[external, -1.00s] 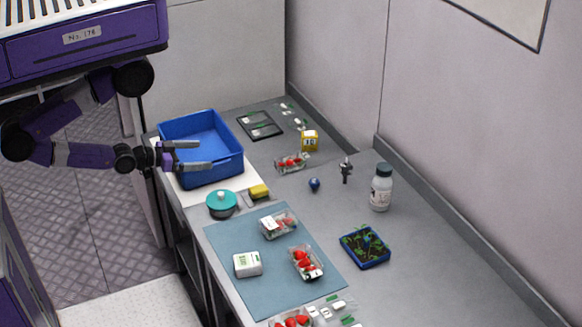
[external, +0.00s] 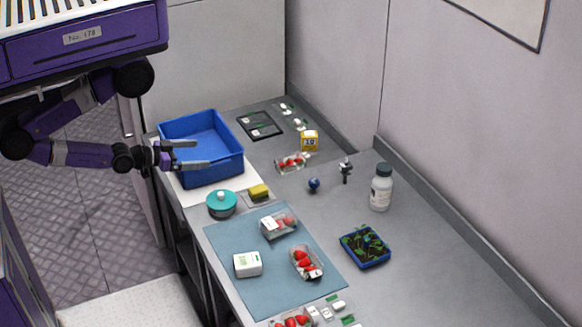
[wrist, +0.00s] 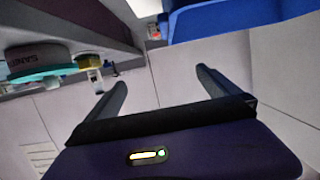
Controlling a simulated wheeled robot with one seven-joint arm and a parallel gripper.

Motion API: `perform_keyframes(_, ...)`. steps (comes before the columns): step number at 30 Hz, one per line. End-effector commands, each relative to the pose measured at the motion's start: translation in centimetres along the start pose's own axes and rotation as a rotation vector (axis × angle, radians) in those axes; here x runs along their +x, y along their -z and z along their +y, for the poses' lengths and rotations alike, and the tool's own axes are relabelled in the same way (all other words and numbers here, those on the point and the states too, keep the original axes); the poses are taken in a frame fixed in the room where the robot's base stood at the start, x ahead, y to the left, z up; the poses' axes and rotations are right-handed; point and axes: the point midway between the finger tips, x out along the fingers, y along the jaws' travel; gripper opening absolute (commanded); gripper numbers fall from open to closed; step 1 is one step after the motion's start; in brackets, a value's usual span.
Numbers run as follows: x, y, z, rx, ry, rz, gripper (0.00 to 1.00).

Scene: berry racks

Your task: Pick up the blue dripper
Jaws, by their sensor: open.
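A small dark blue rounded thing (external: 314,185), most likely the blue dripper, sits on the grey worktop, right of the blue crate and left of a small dark fitting. It is too small to make out its details. My gripper (external: 194,154) is open and empty, with its two fingers over the blue crate at the left. It is well to the left of the blue thing, apart from it. In the wrist view my gripper's fingers (wrist: 161,79) are spread with nothing between them. I cannot make out the blue dripper in the wrist view.
The blue crate (external: 238,168) stands under my fingers. A teal-lidded pot (external: 221,203) and yellow sponge (external: 259,191) are in front of it. A berry punnet (external: 291,162), dark fitting (external: 346,171), white bottle (external: 381,190) and seedling tray (external: 365,247) stand around the blue thing.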

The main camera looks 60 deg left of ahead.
Motion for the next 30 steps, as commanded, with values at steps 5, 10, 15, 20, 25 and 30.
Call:
perform_keyframes(5, 0.01, 0.01, 0.00, 0.000, 0.000, 0.000, 1.00)
perform_keyframes(10, 0.01, 0.01, 0.00, 0.000, 0.000, 0.000, 1.00)
perform_keyframes(15, 0.01, 0.01, 0.00, 0.000, 0.000, 0.001, 0.78)
perform_keyframes(20, 0.01, 0.01, 0.00, 0.000, 0.000, 0.000, 0.54)
perform_keyframes(25, 0.01, 0.01, 0.00, 0.000, 0.000, 0.000, 0.54)
perform_keyframes(30, 0.45, 0.65, 0.26, 0.005, -0.016, 0.018, 0.54)
